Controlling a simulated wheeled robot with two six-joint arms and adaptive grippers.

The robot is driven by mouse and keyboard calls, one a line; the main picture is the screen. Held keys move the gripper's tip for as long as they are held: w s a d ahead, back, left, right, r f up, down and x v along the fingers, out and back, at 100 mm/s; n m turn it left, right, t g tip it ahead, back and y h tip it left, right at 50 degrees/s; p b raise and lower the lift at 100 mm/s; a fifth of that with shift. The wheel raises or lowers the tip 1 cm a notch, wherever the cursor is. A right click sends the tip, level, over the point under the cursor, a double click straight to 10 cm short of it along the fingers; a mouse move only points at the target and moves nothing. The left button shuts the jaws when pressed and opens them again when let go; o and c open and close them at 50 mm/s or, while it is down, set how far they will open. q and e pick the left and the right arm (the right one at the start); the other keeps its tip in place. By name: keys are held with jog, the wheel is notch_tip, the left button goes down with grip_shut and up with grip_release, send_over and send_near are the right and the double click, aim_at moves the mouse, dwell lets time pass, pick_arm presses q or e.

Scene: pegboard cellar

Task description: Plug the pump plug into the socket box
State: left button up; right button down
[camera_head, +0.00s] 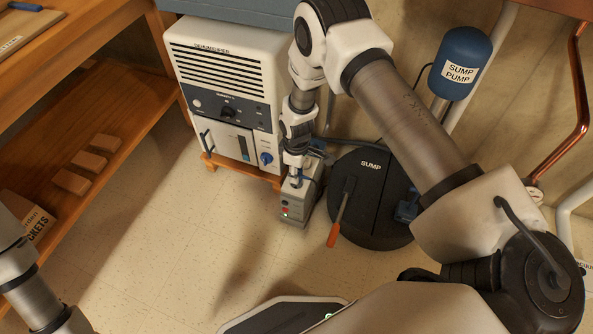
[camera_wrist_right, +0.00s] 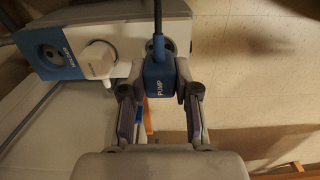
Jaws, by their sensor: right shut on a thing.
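The pump plug (camera_wrist_right: 160,80) is blue, lettered PUMP, with a black cable rising from it. My right gripper (camera_wrist_right: 160,98) is shut on it, with a finger on each side. The socket box (camera_head: 298,203) is a grey box on the floor, with red and green lights on its near end. My right gripper (camera_head: 298,160) is over its far part in the head view. My left gripper is out of view.
A white dehumidifier (camera_head: 225,95) stands just left of the box. The round black sump lid (camera_head: 372,225) is to its right, with an orange-handled tool (camera_head: 338,220) and a blue item (camera_head: 407,208) on it. Open floor (camera_head: 170,240) lies to the left.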

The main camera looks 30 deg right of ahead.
jog(key=shift+d+f+b, duration=0.1)
jog(key=shift+f+b, duration=0.6)
jog(key=shift+f, duration=0.8)
dwell(1.7)
dwell(0.6)
jog(key=shift+c, duration=1.5)
grip_release()
jog(key=shift+r, duration=0.2)
